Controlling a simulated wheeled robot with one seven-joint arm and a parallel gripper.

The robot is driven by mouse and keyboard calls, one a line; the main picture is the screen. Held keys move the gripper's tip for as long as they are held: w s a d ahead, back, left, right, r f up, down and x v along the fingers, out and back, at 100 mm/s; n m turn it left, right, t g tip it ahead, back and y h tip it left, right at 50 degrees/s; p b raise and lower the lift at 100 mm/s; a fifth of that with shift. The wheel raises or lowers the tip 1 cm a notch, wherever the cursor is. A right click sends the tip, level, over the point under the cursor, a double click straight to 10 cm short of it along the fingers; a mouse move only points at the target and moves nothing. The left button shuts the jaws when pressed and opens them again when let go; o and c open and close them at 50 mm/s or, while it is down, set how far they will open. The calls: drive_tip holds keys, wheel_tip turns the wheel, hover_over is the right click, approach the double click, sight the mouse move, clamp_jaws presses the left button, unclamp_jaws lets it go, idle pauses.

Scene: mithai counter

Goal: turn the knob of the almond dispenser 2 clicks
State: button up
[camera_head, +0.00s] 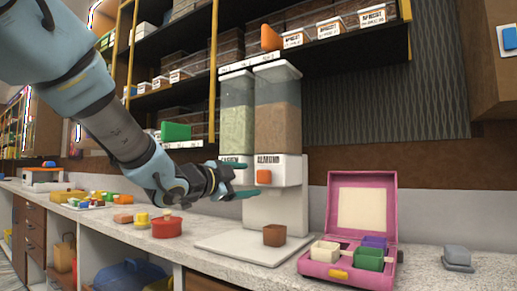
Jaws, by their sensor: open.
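The almond dispenser (277,115) stands on the counter, a clear bin of brown contents above a white body labelled ALMOND. Its orange knob (264,177) is on the front, below the label. A second dispenser (235,120) with pale green contents stands at its left, its lower part hidden by my arm. My gripper (243,180) is open and empty, its teal fingers pointing right, just left of the orange knob. I cannot tell whether a finger touches the knob. A small brown cup (274,235) sits on the white tray (225,246) below the almond dispenser.
A pink open case (335,205) with small coloured boxes stands right of the tray. A red round container (166,228) is at its left. Shelves of labelled bins (330,28) hang above. The counter between the case and a grey object (457,255) is clear.

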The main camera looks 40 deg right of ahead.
sight(261, 172)
drive_tip(key=w+d+n+p, duration=0.1)
drive_tip(key=d+n+p, duration=0.2)
drive_tip(key=p, duration=0.3)
drive_tip(key=w+d+r+n+p, duration=0.1)
drive_tip(key=d+n+p, duration=0.1)
drive_tip(key=n+p, duration=0.3)
drive_tip(key=w+d+r+n+t+p, duration=0.1)
drive_tip(key=d+n+p, duration=0.2)
drive_tip(key=p, duration=0.3)
drive_tip(key=shift+w+d+n+p, duration=0.3)
drive_tip(key=shift+w+n, duration=0.05)
drive_tip(key=shift+n, duration=0.15)
drive_tip(key=shift+c, duration=0.3)
clamp_jaws()
drive_tip(key=shift+f+m+b, duration=0.15)
drive_tip(key=shift+m+b, duration=0.25)
drive_tip(key=shift+b, duration=0.45)
